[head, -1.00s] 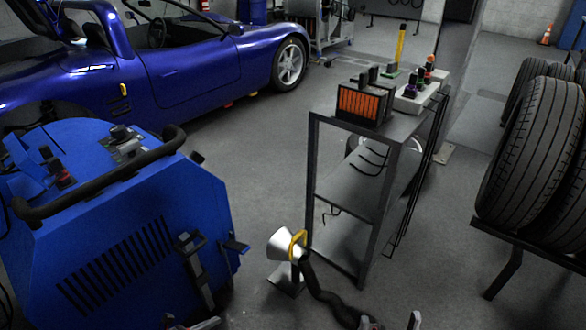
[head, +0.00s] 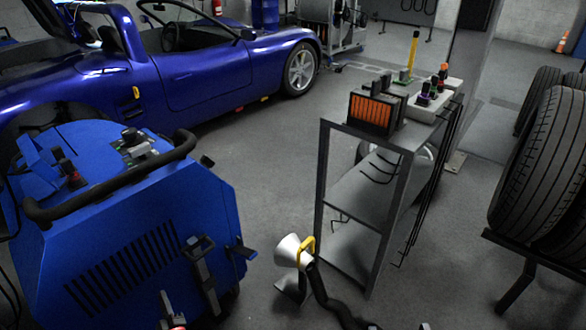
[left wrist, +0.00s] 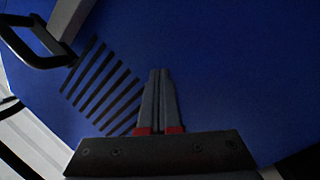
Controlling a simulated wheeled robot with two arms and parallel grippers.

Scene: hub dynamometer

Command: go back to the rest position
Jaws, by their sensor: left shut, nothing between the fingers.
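My left gripper (head: 170,312) shows at the bottom edge of the head view, in front of the blue machine (head: 140,225). In the left wrist view its two fingers (left wrist: 159,72) lie together, shut and empty, with red marks at their base. Behind them is the blue side panel (left wrist: 225,65) with its dark slots; I cannot tell the gap to it. Of my right gripper only small bits show at the bottom edge of the head view, right of the black hose. Its jaw state is unclear.
A grey shelf cart (head: 350,225) with an orange-fronted box (head: 373,113) stands right of centre. A silver funnel (head: 289,250) with a black hose (head: 328,300) is at its foot. Tyres on a rack (head: 540,165) are at right. Open floor (head: 265,160) lies between machine and cart.

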